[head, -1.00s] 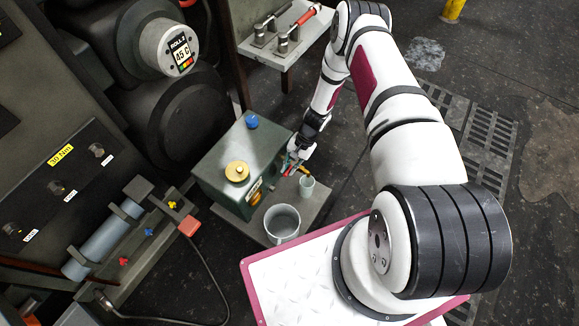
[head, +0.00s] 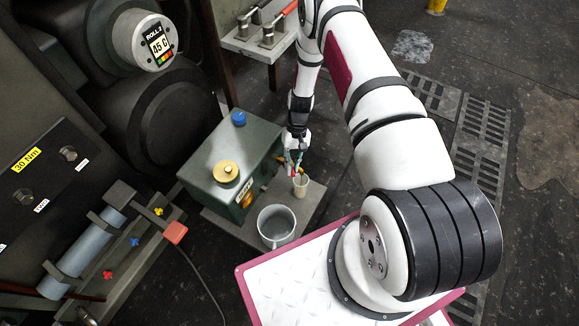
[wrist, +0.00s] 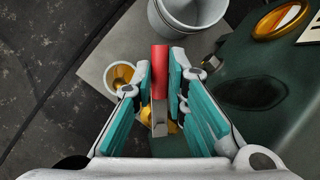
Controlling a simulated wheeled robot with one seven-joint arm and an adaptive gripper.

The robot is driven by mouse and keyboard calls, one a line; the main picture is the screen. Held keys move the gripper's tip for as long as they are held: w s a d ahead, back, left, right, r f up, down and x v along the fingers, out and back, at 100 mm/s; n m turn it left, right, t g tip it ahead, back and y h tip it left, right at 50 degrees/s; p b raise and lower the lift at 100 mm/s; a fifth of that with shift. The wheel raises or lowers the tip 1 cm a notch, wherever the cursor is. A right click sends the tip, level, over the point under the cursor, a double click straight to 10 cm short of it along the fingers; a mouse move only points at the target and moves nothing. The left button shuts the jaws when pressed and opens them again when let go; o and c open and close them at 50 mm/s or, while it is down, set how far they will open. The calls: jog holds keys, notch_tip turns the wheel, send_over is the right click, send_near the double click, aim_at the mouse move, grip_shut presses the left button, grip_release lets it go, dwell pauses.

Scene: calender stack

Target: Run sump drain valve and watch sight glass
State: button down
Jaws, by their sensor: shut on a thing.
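The green sump tank (head: 226,158) stands on a low grey plate, with a round amber sight glass (head: 248,200) on its front; the glass also shows in the wrist view (wrist: 281,22). My gripper (head: 293,160) is at the tank's right side. In the wrist view, my gripper (wrist: 160,72) is shut on the red-handled drain valve lever (wrist: 160,77). The brass valve body (wrist: 172,127) is partly hidden below the lever. A small pale cup (head: 300,188) stands by the valve; in the wrist view the cup (wrist: 120,75) shows amber inside.
A larger grey bucket (head: 276,226) stands on the plate in front of the tank. The tank top has a brass cap (head: 226,172) and a blue knob (head: 239,118). A bench with red-handled clamps (head: 262,38) stands behind. Dark floor lies to the right.

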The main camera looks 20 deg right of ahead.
jog(key=shift+d+n, duration=0.25)
jog(key=shift+n, duration=0.15)
jog(key=c, duration=1.6)
grip_release()
jog(key=v, duration=1.2)
jog(key=shift+a, duration=0.1)
dwell(4.3)
